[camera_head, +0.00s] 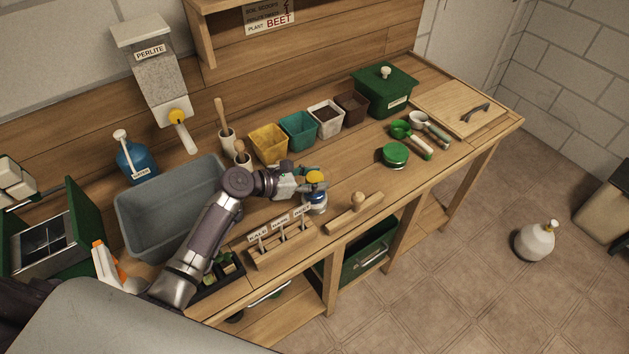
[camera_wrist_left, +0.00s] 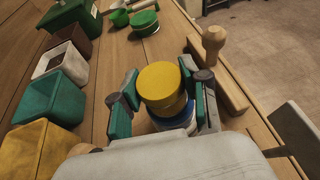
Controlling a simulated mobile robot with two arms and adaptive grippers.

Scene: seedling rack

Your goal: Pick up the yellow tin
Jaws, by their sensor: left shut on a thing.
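The yellow tin (camera_head: 316,176) is a short round can directly above a blue-and-white tin (camera_head: 315,205) near the front of the wooden bench. In the left wrist view the yellow tin (camera_wrist_left: 162,85) sits between the two teal finger pads, with the blue-and-white tin (camera_wrist_left: 177,122) partly hidden below it. My left gripper (camera_head: 307,181) reaches in from the left and is shut on the yellow tin; its fingers also show in the wrist view (camera_wrist_left: 160,98). I cannot tell whether the two tins touch. My right gripper is not in view.
A wooden tamper (camera_head: 354,212) lies right of the tins, and a label rack (camera_head: 280,248) stands left in front. Yellow (camera_head: 268,146), teal (camera_head: 298,130), white and brown pots line up behind. A green round tin (camera_head: 394,155) is farther right. Bare bench lies between.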

